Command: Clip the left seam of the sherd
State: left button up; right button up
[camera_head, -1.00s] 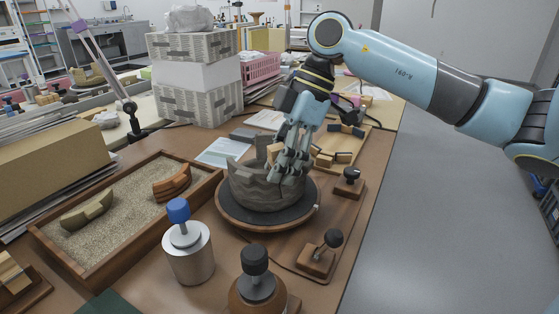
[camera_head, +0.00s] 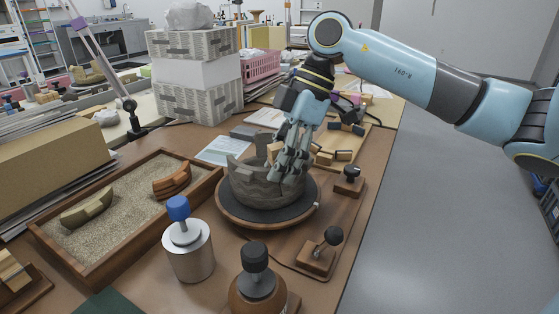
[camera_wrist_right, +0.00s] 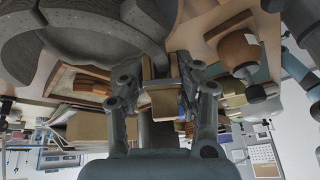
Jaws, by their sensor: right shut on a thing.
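The grey, jagged-rimmed pot (camera_head: 252,188) stands on a dark round turntable (camera_head: 235,215) with a wooden edge. My right gripper (camera_head: 285,168) reaches down from above at the pot's right rim, its fingers in front of the wall. It is shut on a small wooden clip (camera_wrist_right: 165,104), seen between the fingers in the wrist view. A wooden piece (camera_head: 273,153) shows just left of the fingers in the head view. The pot also fills the upper left of the wrist view (camera_wrist_right: 100,47). The fingers hide the seam; I cannot tell whether the clip touches the wall. My left gripper is out of view.
A sand tray (camera_head: 125,248) at left holds an olive sherd (camera_head: 87,209) and an orange-brown one (camera_head: 172,180). A blue-knobbed metal canister (camera_head: 188,252) and a black-capped bottle (camera_head: 256,285) stand in front. More clips (camera_head: 344,155) lie behind the pot at right.

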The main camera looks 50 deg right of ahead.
jog(key=shift+f, duration=0.25)
dwell(0.3)
dwell(0.4)
jog(key=o, duration=1.1)
jog(key=shift+r, duration=0.1)
jog(key=shift+v, duration=5.9)
jog(key=shift+d, duration=0.1)
